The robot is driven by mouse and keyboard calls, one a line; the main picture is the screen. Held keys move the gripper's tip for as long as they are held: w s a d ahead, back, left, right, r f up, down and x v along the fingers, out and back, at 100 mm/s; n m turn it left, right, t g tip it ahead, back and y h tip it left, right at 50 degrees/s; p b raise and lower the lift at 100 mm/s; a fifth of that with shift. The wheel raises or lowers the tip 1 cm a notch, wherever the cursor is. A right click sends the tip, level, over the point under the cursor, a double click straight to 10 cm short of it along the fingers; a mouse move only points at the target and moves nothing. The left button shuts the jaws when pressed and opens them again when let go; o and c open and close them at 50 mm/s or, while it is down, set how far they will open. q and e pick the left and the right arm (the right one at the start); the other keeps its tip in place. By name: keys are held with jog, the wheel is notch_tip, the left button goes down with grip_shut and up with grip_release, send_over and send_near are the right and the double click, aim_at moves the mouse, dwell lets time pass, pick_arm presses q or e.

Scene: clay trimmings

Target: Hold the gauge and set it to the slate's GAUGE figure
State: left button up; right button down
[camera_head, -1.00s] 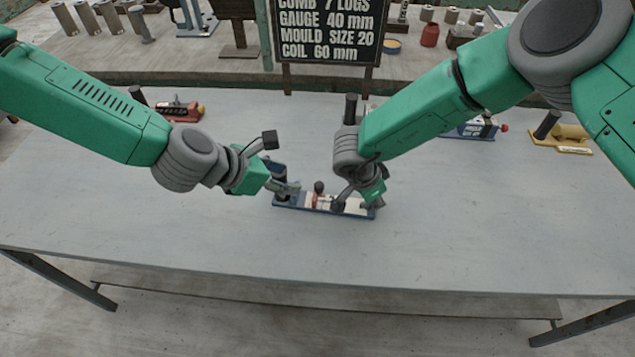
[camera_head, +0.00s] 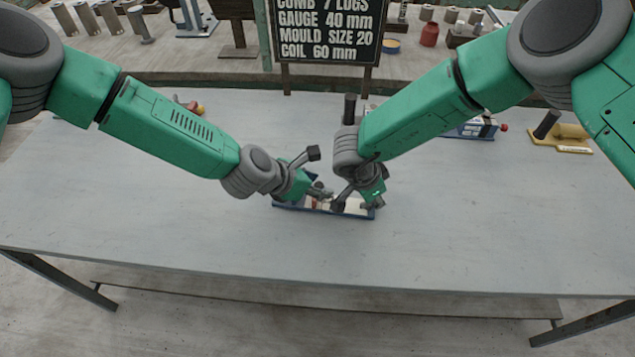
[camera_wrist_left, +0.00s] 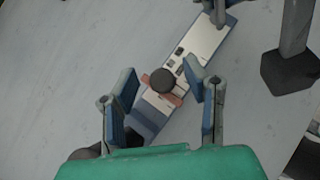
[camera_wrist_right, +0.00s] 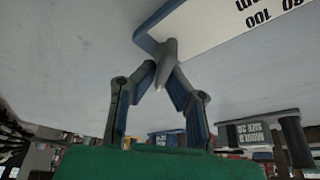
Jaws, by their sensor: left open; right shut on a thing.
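The gauge (camera_head: 320,211) is a long blue-edged bar with a white printed face, lying on the table. In the left wrist view the gauge (camera_wrist_left: 205,42) runs diagonally, with a red slider (camera_wrist_left: 175,99) and a dark round knob (camera_wrist_left: 162,80). My left gripper (camera_head: 320,192) is open, its fingers (camera_wrist_left: 164,98) on either side of the slider and knob; contact is unclear. My right gripper (camera_head: 359,204) is shut on the gauge's right end; its fingers (camera_wrist_right: 163,70) meet there in the right wrist view. The slate (camera_head: 328,28) reads GAUGE 40 mm. The slider's exact reading cannot be made out.
A blue tool (camera_head: 472,132) and a yellow one (camera_head: 562,135) stand at the back right. The front of the table (camera_head: 220,235) is clear. A back bench holds cylinders and stands.

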pick_arm(q)
grip_shut()
jog(key=shift+d, duration=0.1)
dwell(0.3)
grip_release()
jog(key=v, duration=1.2)
